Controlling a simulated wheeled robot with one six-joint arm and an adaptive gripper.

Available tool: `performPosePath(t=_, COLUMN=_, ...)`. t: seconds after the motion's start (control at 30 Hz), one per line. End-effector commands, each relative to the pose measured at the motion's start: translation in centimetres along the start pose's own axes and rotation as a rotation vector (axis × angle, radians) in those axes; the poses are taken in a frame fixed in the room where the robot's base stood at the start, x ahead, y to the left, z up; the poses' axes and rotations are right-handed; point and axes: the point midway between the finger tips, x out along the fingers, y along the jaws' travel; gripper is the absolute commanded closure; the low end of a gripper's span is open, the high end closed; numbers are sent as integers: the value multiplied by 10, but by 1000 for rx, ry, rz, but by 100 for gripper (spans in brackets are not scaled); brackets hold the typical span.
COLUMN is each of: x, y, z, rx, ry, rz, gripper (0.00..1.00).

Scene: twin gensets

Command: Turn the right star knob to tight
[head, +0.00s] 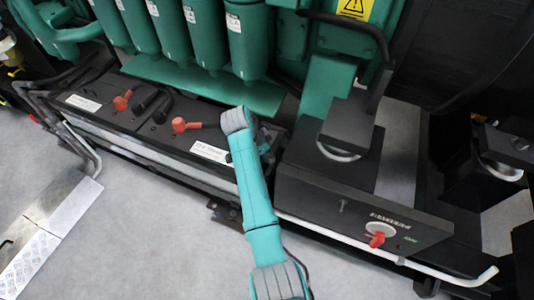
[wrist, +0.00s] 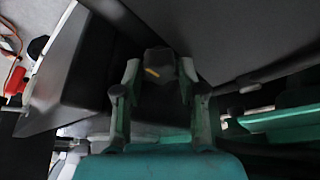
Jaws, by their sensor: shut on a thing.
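The star knob (wrist: 160,60) is a dark, blocky knob with a small orange-yellow mark, at the upper middle of the wrist view. My gripper (wrist: 160,74) is shut on it, with one finger on its left side and one on its right. In the head view my teal arm reaches down to the machine. The knob and the gripper cannot be made out there, and my arm hides part of that area.
In the head view, a battery tray (head: 140,126) with red terminal caps lies left of my arm. A black box with a red switch (head: 377,240) stands right of it. Green cylinders (head: 205,35) rise behind. The grey floor (head: 140,235) in front is mostly clear.

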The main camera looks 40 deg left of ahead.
Motion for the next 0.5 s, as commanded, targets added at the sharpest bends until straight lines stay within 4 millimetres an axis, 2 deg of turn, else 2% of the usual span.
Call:
performPosePath(t=0.37, x=0, y=0, z=0, rx=6, ry=-1, rz=1, gripper=95)
performPosePath(t=0.4, x=0, y=0, z=0, rx=5, ry=-1, rz=1, gripper=55)
performPosePath(t=0.5, x=0, y=0, z=0, rx=5, ry=-1, rz=1, gripper=35)
